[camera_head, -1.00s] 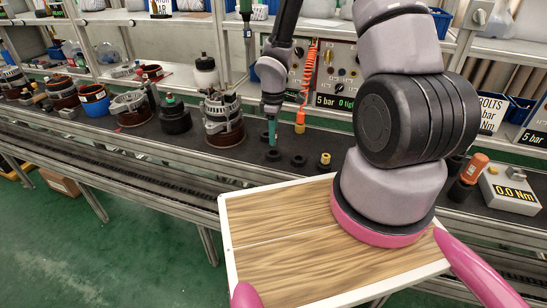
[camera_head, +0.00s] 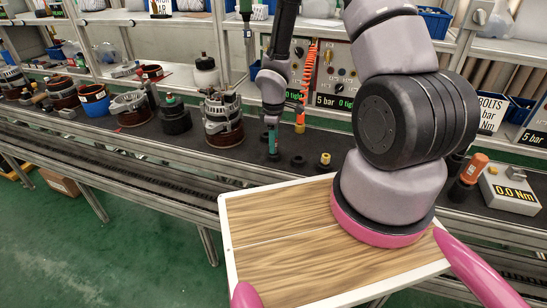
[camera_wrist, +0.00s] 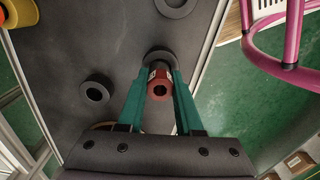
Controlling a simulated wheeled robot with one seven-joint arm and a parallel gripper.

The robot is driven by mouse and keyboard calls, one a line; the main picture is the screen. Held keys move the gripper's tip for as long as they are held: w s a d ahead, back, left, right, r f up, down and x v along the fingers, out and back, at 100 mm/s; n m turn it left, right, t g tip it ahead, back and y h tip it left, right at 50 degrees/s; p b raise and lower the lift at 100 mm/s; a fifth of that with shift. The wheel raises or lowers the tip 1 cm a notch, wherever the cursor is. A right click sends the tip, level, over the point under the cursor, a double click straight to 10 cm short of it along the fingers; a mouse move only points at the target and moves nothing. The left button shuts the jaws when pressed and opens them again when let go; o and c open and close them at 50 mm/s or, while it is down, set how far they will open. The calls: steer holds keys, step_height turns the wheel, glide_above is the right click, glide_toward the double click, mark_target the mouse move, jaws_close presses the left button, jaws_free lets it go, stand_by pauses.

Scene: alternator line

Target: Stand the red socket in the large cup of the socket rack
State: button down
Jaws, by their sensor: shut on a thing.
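My gripper (camera_wrist: 158,92) has teal fingers shut on the red socket (camera_wrist: 158,90), which sits between the tips with its open end toward the camera. A dark round cup (camera_wrist: 160,54) lies just beyond the socket in the wrist view and is partly covered by it. I cannot tell whether the socket is inside, touching or above this cup. Two other dark cups show, one (camera_wrist: 95,92) to the left and one (camera_wrist: 176,5) at the top edge. In the head view my gripper (camera_head: 272,150) points down at the bench; the socket is too small to make out there.
A yellow hose end (camera_head: 300,127) hangs behind. An alternator (camera_head: 222,120) stands to the left. A torque display box (camera_head: 510,190) is at the right. A wooden tray top (camera_head: 290,240) is in front.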

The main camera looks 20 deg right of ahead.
steer(key=shift+f, duration=0.1)
stand_by(0.6)
steer(key=shift+f, duration=0.35)
steer(key=shift+f, duration=0.25)
stand_by(1.4)
steer(key=shift+r, duration=2.45)
steer(key=shift+r, duration=0.6)
steer(key=shift+f, duration=2.35)
steer(key=shift+f, duration=0.2)
